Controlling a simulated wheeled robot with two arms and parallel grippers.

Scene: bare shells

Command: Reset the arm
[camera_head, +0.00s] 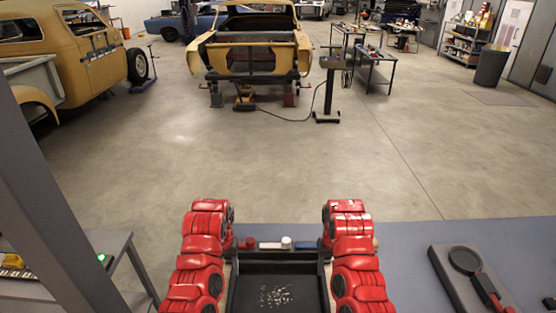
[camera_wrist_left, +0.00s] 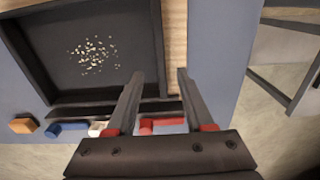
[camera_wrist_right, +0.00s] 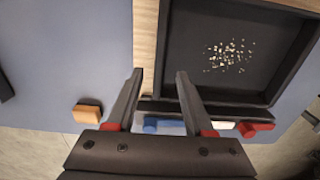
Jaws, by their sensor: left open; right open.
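My two red arms reach forward over the blue-grey bench (camera_head: 420,237) at the bottom of the head view, one on each side of a black tray (camera_head: 246,292). My left gripper (camera_wrist_left: 160,72) is open in the left wrist view, with nothing between its fingers. My right gripper (camera_wrist_right: 160,72) is open and empty in the right wrist view. In both wrist views the fingers overlap the picture of the tray's edge; I cannot tell their height above it. The fingers do not show clearly in the head view.
Small pale bits (camera_head: 276,295) lie in the tray. Red, blue, white and orange pieces line its far side, including an orange block (camera_wrist_right: 87,112). A dark board with a round-headed tool (camera_head: 465,261) lies at right. A grey post (camera_head: 45,215) stands at left. Open floor and cars lie beyond.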

